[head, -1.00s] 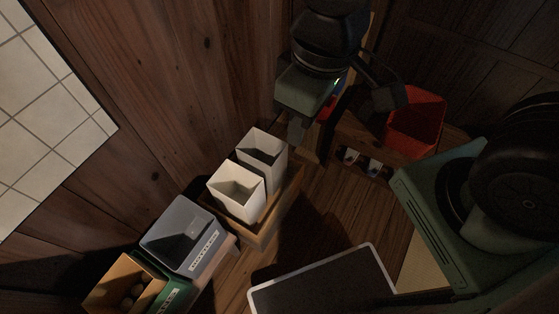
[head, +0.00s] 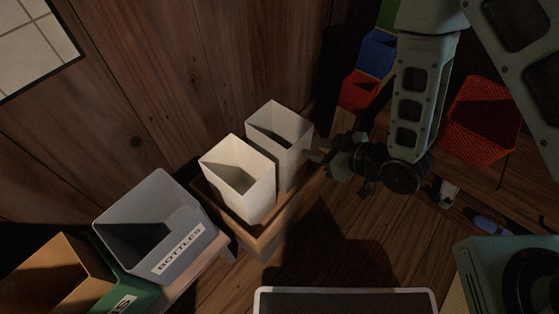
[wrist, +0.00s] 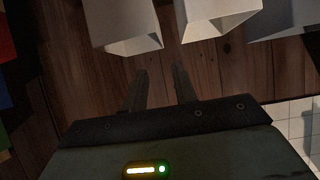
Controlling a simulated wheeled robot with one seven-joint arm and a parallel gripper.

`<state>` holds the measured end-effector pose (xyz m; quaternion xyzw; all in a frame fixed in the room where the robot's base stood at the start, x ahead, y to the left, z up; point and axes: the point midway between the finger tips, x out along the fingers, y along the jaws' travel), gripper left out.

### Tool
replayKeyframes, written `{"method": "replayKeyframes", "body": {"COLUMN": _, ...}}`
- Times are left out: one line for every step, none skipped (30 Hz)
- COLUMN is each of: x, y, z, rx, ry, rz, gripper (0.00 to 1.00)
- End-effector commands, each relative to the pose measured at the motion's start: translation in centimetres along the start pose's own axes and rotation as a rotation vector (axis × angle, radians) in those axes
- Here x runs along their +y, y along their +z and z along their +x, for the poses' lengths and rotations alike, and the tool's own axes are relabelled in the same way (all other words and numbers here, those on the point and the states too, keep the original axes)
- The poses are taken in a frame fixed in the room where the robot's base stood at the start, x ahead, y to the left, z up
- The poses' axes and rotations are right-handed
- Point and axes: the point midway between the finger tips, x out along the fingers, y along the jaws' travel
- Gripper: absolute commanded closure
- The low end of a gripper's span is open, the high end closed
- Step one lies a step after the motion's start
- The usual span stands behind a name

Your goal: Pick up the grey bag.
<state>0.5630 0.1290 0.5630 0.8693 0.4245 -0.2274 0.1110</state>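Two pale open-topped bags stand side by side on a small wooden stand (head: 262,246). The rear one (head: 292,157) looks slightly greyer, and it is probably the grey bag; the front one (head: 256,200) is whiter. In the wrist view the greyer bag (wrist: 122,22) is at upper left and the whiter one (wrist: 213,16) to its right. My gripper (head: 314,150) is just right of the greyer bag in the head view. In the wrist view my gripper (wrist: 160,80) has its fingers apart with nothing between them; I cannot tell whether it touches the bag.
A grey bin (head: 185,240) labelled BOTTLES stands at the left, beside a green bin (head: 128,288) and a tan box (head: 50,270). A red basket (head: 484,125) is at the right. Blue (head: 378,52) and red (head: 358,90) bins stand behind my arm. A wooden wall is close behind the bags.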

Motion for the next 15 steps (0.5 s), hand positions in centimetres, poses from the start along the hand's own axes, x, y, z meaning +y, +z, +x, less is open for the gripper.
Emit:
{"method": "replayKeyframes", "body": {"x": 0.0, "y": 0.4, "z": 0.5, "rx": 0.008, "ry": -0.001, "rz": -0.001, "gripper": 0.72}}
{"method": "replayKeyframes", "body": {"x": 0.0, "y": 0.4, "z": 0.7, "rx": 0.012, "ry": -0.002, "rz": -0.002, "gripper": 0.72}}
{"method": "replayKeyframes", "body": {"x": 0.0, "y": 0.3, "z": 1.2, "rx": 0.014, "ry": -0.002, "rz": -0.002, "gripper": 0.72}}
{"method": "replayKeyframes", "body": {"x": 0.0, "y": 0.3, "z": 1.7, "rx": 0.016, "ry": -0.002, "rz": -0.003, "gripper": 0.72}}
{"method": "replayKeyframes", "body": {"x": -0.1, "y": 0.3, "z": 2.3, "rx": 0.016, "ry": -0.002, "rz": -0.004, "gripper": 0.72}}
{"method": "replayKeyframes", "body": {"x": -0.1, "y": 0.2, "z": 3.1, "rx": 0.016, "ry": -0.002, "rz": -0.004, "gripper": 0.72}}
{"method": "replayKeyframes", "body": {"x": -0.1, "y": 0.3, "z": 3.8, "rx": 0.016, "ry": -0.003, "rz": -0.003, "gripper": 0.72}}
{"method": "replayKeyframes", "body": {"x": -0.1, "y": 0.3, "z": 4.4, "rx": 0.016, "ry": -0.003, "rz": -0.003, "gripper": 0.72}}
{"method": "replayKeyframes", "body": {"x": -0.1, "y": 0.2, "z": 5.3, "rx": 0.016, "ry": -0.003, "rz": -0.003, "gripper": 0.72}}
{"method": "replayKeyframes", "body": {"x": -0.1, "y": 0.3, "z": 5.9, "rx": 0.016, "ry": -0.002, "rz": -0.003, "gripper": 0.72}}
{"method": "replayKeyframes", "body": {"x": -0.1, "y": 0.3, "z": 6.5, "rx": 0.015, "ry": -0.002, "rz": -0.003, "gripper": 0.72}}
{"method": "replayKeyframes", "body": {"x": -0.1, "y": 0.2, "z": 7.4, "rx": 0.015, "ry": -0.002, "rz": -0.002, "gripper": 0.72}}
{"method": "replayKeyframes", "body": {"x": -0.1, "y": 0.2, "z": 8.0, "rx": 0.015, "ry": -0.002, "rz": -0.002, "gripper": 0.72}}
{"method": "replayKeyframes", "body": {"x": -0.1, "y": 0.2, "z": 8.6, "rx": 0.015, "ry": -0.003, "rz": -0.003, "gripper": 0.72}}
{"method": "replayKeyframes", "body": {"x": -0.1, "y": 0.2, "z": 9.4, "rx": 0.015, "ry": -0.002, "rz": -0.003, "gripper": 0.72}}
